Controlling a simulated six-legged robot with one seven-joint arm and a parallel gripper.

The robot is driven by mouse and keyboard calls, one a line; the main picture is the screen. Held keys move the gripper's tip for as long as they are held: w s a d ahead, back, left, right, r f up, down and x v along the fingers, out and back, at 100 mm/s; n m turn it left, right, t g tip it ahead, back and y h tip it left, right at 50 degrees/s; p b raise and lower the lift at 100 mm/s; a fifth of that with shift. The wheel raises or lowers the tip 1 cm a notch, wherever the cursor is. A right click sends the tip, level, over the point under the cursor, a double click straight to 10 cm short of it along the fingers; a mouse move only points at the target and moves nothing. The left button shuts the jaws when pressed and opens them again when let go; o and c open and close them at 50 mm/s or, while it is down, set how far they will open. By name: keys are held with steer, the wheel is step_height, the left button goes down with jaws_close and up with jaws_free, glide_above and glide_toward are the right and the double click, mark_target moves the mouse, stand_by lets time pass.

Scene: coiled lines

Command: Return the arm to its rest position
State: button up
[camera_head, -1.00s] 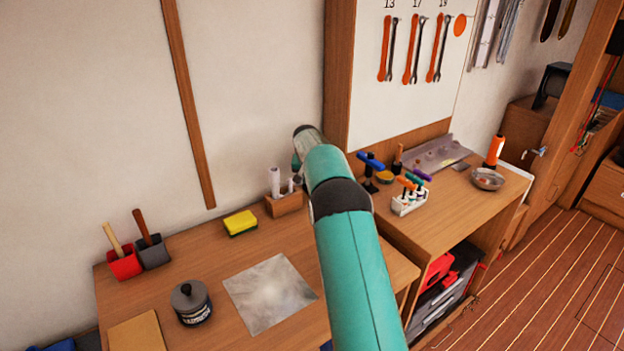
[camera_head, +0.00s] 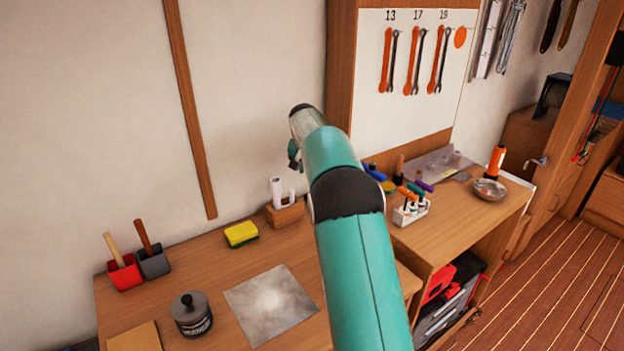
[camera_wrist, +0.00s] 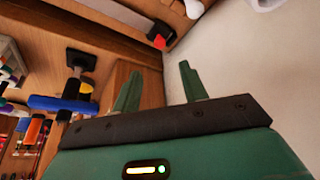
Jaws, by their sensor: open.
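My teal arm rises from the bottom of the head view and reaches over the bench toward the wall. Its far end, near the wooden post of the tool board, is raised above the bench, and the fingers there are mostly hidden by the arm. In the wrist view, my gripper (camera_wrist: 160,88) shows two green fingers standing apart with nothing between them. Pale wall lies beyond the right finger, and a wooden panel lies behind the left one.
The bench holds a yellow sponge (camera_head: 241,234), a jar (camera_head: 191,314), a metal plate (camera_head: 270,305) and a holder with white rolls (camera_head: 285,213). On the right stand a screwdriver rack (camera_head: 411,210), an orange flashlight (camera_head: 496,162) and a bowl (camera_head: 489,190). A wrench board (camera_head: 410,80) hangs behind.

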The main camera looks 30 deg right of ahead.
steer(key=shift+v, duration=1.05)
